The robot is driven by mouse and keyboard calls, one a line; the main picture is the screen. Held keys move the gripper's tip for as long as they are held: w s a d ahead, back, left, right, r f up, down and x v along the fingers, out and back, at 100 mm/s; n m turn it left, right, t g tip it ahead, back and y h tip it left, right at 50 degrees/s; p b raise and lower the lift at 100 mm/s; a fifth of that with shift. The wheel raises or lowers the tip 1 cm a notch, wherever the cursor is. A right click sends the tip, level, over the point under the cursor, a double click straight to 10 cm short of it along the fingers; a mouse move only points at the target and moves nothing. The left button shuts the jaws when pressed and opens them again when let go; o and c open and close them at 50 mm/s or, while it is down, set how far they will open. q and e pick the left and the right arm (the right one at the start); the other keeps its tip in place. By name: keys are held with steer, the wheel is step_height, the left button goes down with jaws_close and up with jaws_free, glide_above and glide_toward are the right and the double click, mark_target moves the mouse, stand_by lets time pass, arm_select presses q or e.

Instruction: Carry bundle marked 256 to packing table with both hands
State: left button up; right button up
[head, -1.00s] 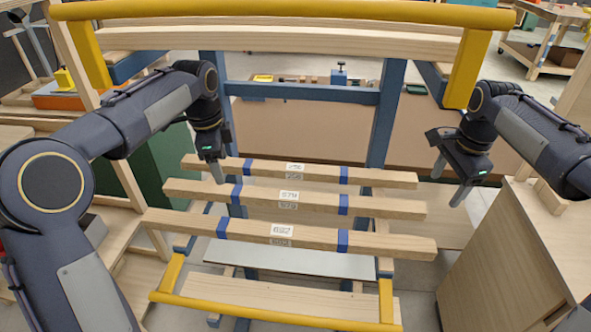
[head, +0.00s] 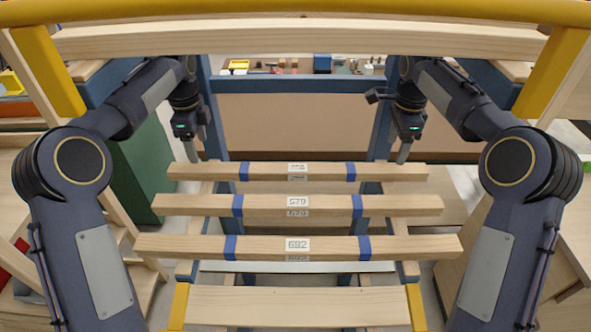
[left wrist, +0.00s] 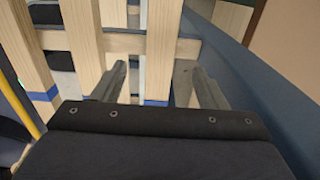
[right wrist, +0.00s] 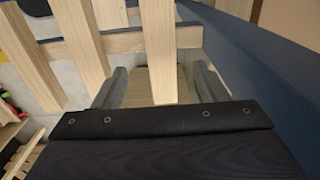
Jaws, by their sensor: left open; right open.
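Three wooden timber bundles with blue bands lie across a rack. The farthest bundle (head: 240,172) has a label that is hard to read now; the nearer ones are marked 579 (head: 270,206) and 692 (head: 200,247). My left gripper (head: 193,150) is open, pointing down over the left end of the farthest bundle. My right gripper (head: 404,150) is open over its right end. In the left wrist view that bundle (left wrist: 163,45) lies between the fingers' lines; likewise in the right wrist view (right wrist: 162,50). Contact is not visible. I cannot identify the packing table.
A timber beam (head: 300,42) with a yellow rail (head: 300,12) crosses the top of the view. Blue posts (head: 381,125) and a blue crossbar (head: 290,85) stand behind the bundles. A bench with small tools (head: 322,64) is beyond. A green cabinet (head: 140,170) is at left.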

mark_target(204, 167)
arm_select(q)
steer(key=shift+w+a+f, duration=0.1)
steer(key=shift+a+f, duration=0.05)
steer(key=shift+f, duration=0.4)
arm_select(e)
steer(key=shift+w+a+f, duration=0.1)
steer(key=shift+f, duration=0.45)
arm_select(q)
step_height(204, 167, down, 7)
steer(key=shift+r, duration=0.1)
arm_select(e)
step_height(204, 167, down, 7)
steer(key=shift+r, duration=0.1)
arm_select(q)
jaws_close()
arm_select(e)
jaws_close()
